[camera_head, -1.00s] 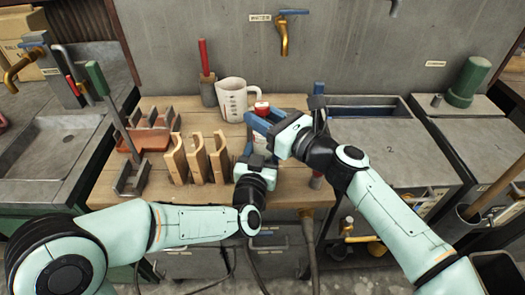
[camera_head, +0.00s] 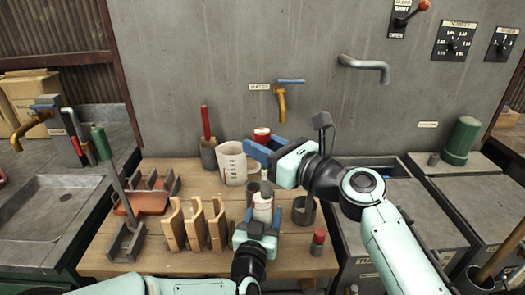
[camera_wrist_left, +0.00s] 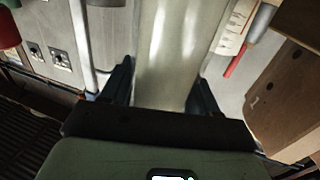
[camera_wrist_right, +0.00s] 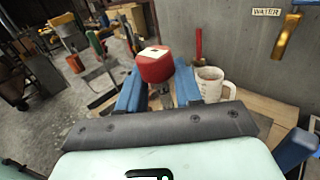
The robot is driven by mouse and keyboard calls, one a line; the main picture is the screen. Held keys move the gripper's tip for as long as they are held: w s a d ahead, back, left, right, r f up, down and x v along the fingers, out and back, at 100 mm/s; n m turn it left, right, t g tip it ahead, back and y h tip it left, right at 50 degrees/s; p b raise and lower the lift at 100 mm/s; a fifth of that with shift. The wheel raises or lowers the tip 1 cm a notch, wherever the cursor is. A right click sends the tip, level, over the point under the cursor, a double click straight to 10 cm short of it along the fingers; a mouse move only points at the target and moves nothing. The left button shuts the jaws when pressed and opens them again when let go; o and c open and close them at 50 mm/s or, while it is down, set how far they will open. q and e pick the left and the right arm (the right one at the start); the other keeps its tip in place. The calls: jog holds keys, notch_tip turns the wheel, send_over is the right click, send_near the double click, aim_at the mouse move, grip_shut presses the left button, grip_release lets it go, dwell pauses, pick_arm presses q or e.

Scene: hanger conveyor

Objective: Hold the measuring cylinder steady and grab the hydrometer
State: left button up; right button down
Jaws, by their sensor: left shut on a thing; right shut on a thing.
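The measuring cylinder (camera_head: 262,208) is pale and upright on the bench. My left gripper (camera_head: 262,220) is shut around it; in the left wrist view the translucent cylinder (camera_wrist_left: 170,50) stands between the two fingers. My right gripper (camera_head: 264,148) is above the cylinder and shut on the hydrometer, whose red top (camera_head: 262,134) sticks up over the fingers. In the right wrist view the red cap (camera_wrist_right: 155,65) has a white top, with a narrow part below it between the blue fingers (camera_wrist_right: 158,92). I cannot tell whether the hydrometer's lower end is inside the cylinder.
A white measuring jug (camera_head: 232,165) and a holder with a red-handled tool (camera_head: 207,150) stand behind. Wooden racks (camera_head: 195,225) are left of the cylinder. A dark cup (camera_head: 304,212) and a red-capped bottle (camera_head: 318,242) are to its right. A water tap (camera_head: 281,102) is on the wall.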

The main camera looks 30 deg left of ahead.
pick_arm(q)
jog(key=shift+a+f, duration=0.1)
jog(key=o, duration=1.7)
jog(key=shift+s, duration=0.1)
jog(key=v, duration=0.7)
jog(key=shift+s, duration=0.2)
